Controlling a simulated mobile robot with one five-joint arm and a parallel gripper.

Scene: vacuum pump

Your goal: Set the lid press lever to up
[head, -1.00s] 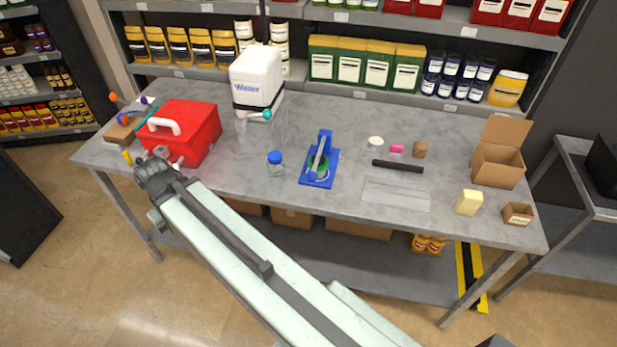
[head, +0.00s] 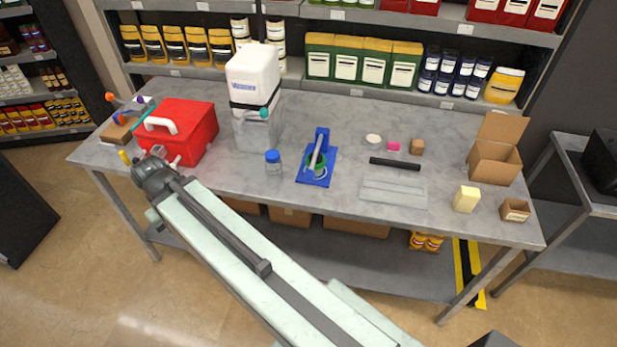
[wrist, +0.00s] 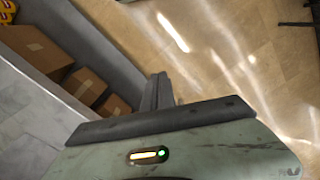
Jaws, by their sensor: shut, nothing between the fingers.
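The lid press appears to be the blue-based device (head: 317,165) in the middle of the bench, with a blue upright at its back and green on its base. Its lever seems to be the pale grey-blue bar (head: 316,155), which slants up toward the upright; its exact setting is too small to tell. My gripper (wrist: 157,92) shows in the wrist view as dark fingers close together, shut and empty, with the floor and the under-bench boxes beyond. In the head view my arm reaches the bench's front left edge, well left of the press; the fingers cannot be made out there.
A red box (head: 185,135) stands just behind my arm's end. A white canister (head: 253,80) and a blue-capped jar (head: 273,163) stand left of the press. A black bar (head: 395,164) and a clear plate (head: 393,192) lie to its right. Cartons (wrist: 85,85) sit under the bench.

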